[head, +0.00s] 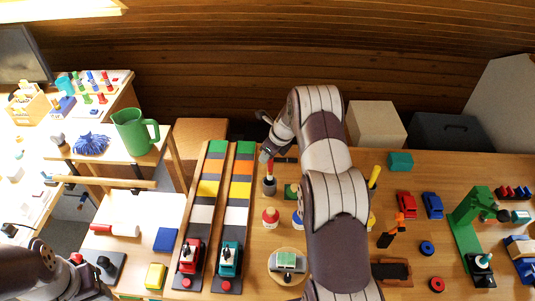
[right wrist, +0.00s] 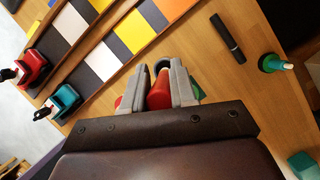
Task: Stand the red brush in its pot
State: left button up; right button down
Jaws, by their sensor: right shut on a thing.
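My right gripper (head: 266,154) is at the far side of the table, just right of the striped tracks. It is shut on the red brush (right wrist: 158,96), whose red part shows between the fingers in the right wrist view. In the head view a bit of red (head: 270,167) shows just below the fingers, directly over a dark pot (head: 269,187). The fingers hide much of the brush, and I cannot tell how deep it sits in the pot. My left gripper (head: 86,277) is at the lower left, dark and small; its jaws are unclear.
Two striped tracks carry a red vehicle (head: 190,256) and a teal one (head: 230,259). A red-topped figure (head: 270,217) stands in front of the pot. A green pitcher (head: 133,131) is at left. Red and blue cars (head: 432,205) and a green stand (head: 466,222) are at right.

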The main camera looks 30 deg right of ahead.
notch_tip(320, 180, down, 6)
jog(key=b, duration=0.3)
jog(key=shift+f, duration=0.15)
jog(key=c, duration=0.8)
grip_release()
notch_tip(320, 180, up, 9)
jog(key=p, duration=0.7)
jog(key=shift+p, duration=0.3)
